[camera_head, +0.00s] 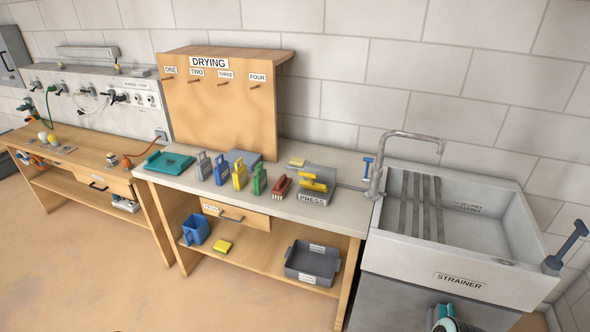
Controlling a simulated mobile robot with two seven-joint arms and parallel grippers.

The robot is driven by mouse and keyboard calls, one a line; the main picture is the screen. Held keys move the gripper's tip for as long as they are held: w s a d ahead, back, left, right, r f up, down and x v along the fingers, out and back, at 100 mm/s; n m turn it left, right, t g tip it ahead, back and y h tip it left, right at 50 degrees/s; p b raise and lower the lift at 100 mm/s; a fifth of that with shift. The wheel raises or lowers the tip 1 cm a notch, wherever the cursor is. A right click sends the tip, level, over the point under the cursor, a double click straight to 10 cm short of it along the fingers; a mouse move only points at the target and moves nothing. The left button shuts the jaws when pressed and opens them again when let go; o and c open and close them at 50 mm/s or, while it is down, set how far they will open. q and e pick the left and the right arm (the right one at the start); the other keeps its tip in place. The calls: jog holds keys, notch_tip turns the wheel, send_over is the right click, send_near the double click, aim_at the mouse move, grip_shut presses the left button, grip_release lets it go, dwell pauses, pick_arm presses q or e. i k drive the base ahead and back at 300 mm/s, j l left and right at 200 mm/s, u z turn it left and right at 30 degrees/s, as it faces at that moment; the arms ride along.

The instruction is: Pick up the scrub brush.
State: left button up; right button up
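A red-brown block with a raised top and a paler underside, which looks like the scrub brush (281,187), rests on the grey worktop. It stands between a green upright handled piece (259,181) and a grey block labelled PRESS (316,197) with a yellow handled piece on top. Nothing is touching it from above. Neither of my grippers can be made out in the head view. A teal, white and dark part at the bottom edge looks like part of my own arm.
Grey, blue and yellow handled pieces (240,175) and a teal tray (168,162) stand left of the brush. The STRAINER sink (400,245) and its tap (385,150) are to the right. A DRYING board (220,120) rises behind. The floor in front is clear.

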aim_at(281, 187)
jog(key=z, duration=0.4)
jog(key=i+j+z, duration=0.25)
jog(key=j+z, duration=0.25)
jog(key=i+j+z, duration=0.1)
jog(key=j+z, duration=0.15)
jog(key=j, duration=0.15)
